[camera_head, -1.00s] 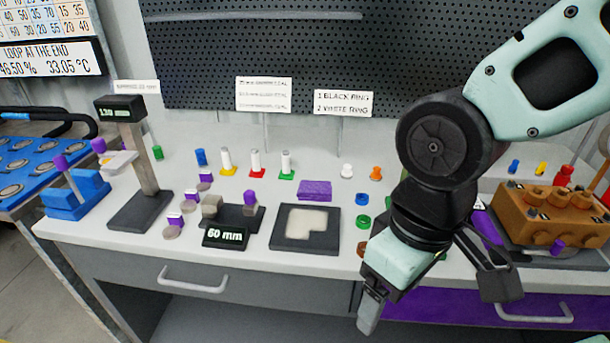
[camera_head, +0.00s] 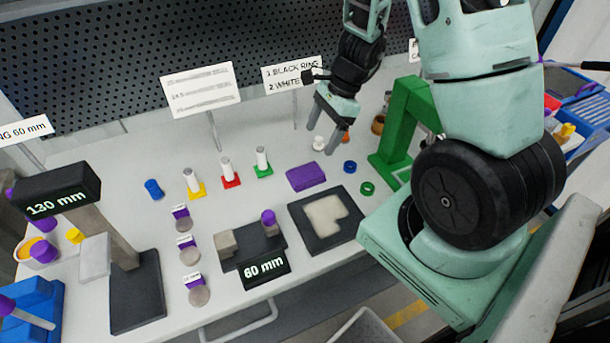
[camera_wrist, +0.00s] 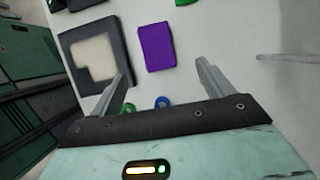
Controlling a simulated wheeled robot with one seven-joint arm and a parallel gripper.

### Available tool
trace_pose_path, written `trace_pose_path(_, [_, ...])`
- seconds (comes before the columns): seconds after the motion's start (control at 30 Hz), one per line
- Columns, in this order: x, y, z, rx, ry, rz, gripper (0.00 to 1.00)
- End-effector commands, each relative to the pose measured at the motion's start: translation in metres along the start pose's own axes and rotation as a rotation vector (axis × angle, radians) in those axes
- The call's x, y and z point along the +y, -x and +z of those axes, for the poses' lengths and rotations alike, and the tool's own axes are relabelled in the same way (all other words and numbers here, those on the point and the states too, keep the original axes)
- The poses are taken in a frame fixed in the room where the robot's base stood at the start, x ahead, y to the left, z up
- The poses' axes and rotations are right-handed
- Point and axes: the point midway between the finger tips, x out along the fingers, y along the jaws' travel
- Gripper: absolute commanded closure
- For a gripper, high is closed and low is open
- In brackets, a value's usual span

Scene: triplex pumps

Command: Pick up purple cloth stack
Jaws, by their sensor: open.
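The purple cloth stack (camera_head: 306,176) lies flat on the light worktop, to the right of the green-based white post and just behind the dark tray. It also shows in the wrist view (camera_wrist: 156,47), ahead of my fingers and a little left of the middle. My gripper (camera_head: 336,133) is open and empty in the head view, above and behind the stack, a little to its right. In the wrist view my gripper (camera_wrist: 165,80) has its two fingers wide apart, with bare worktop between them. The stack is apart from both fingers.
A dark tray (camera_head: 350,232) with a pale inset lies in front of the stack. A blue ring (camera_head: 349,166) and a green ring (camera_head: 367,188) lie to its right. A green stand (camera_head: 402,115) rises further right. White posts on coloured bases (camera_head: 262,162) stand left.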

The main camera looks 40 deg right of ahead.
Motion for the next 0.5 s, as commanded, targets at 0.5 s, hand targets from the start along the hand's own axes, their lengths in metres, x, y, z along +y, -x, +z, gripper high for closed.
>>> trace_pose_path(0.5, [0.003,-0.065,0.0,-0.001,0.003,0.003,0.2])
